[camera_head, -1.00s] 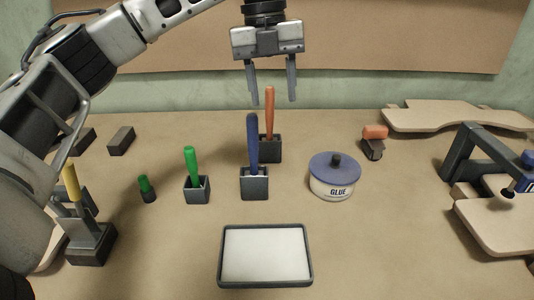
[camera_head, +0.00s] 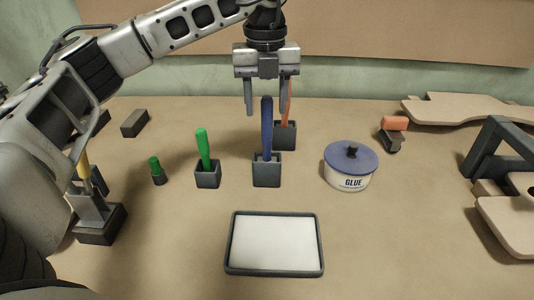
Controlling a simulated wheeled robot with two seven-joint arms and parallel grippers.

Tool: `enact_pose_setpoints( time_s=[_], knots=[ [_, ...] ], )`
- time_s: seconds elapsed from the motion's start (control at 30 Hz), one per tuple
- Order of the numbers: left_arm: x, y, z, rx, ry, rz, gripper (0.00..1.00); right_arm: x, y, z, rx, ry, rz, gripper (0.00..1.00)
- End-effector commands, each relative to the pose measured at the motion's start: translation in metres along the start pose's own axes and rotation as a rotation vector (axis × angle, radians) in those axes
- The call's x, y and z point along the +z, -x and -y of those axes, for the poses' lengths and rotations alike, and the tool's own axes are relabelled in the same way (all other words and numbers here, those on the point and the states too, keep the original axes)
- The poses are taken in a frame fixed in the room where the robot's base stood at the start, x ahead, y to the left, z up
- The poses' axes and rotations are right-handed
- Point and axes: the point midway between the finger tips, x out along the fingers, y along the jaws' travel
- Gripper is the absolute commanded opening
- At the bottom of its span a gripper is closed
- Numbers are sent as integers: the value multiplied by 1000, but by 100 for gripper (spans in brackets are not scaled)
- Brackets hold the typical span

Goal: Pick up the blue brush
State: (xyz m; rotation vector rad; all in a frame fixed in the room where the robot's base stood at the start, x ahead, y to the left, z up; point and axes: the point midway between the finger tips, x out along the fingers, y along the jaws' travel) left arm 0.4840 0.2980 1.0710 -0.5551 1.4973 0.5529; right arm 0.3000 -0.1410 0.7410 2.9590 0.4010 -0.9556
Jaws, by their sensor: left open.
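The blue brush (camera_head: 267,126) stands upright in a dark square holder (camera_head: 267,172) near the middle of the table. Its lower end is hidden inside the holder. My left gripper (camera_head: 266,110) points down with its two fingers apart and empty. In the picture its fingers appear around the top of the blue handle, one on each side. I cannot tell from this one view whether they are level with the handle or behind it. The right gripper is not in view.
An orange-red brush (camera_head: 287,100) in a holder stands just behind. A green brush (camera_head: 203,148) stands left, and a glue pot (camera_head: 350,167) right. A white tray (camera_head: 275,213) lies in front. Curved boards (camera_head: 465,108) and a clamp (camera_head: 490,150) are at the right.

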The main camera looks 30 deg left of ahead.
Motion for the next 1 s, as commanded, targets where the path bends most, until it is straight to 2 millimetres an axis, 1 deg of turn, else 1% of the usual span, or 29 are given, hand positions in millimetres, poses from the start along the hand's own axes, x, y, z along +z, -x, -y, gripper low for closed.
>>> enact_pose_setpoints(
  time_s=[0.1,0.23,0.33,0.53,0.57,0.6,0.67,0.7,0.73,1.0],
  knots=[
    [0,-19,1,5,0,-2,47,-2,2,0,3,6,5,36],
    [0,-36,1,4,1,-2,47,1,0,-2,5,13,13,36],
    [0,-42,2,1,0,-1,47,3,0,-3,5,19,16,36],
    [0,-43,2,1,0,0,47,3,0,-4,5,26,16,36],
    [0,-43,2,1,0,0,41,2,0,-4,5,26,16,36],
    [0,-42,2,1,0,0,30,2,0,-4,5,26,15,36],
    [0,-42,2,1,0,0,14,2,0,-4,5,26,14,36],
    [0,-42,2,1,0,0,2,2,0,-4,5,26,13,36],
    [0,-42,2,1,0,0,0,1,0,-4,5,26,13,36],
    [0,-41,2,0,0,0,0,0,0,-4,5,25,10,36]
  ],
)
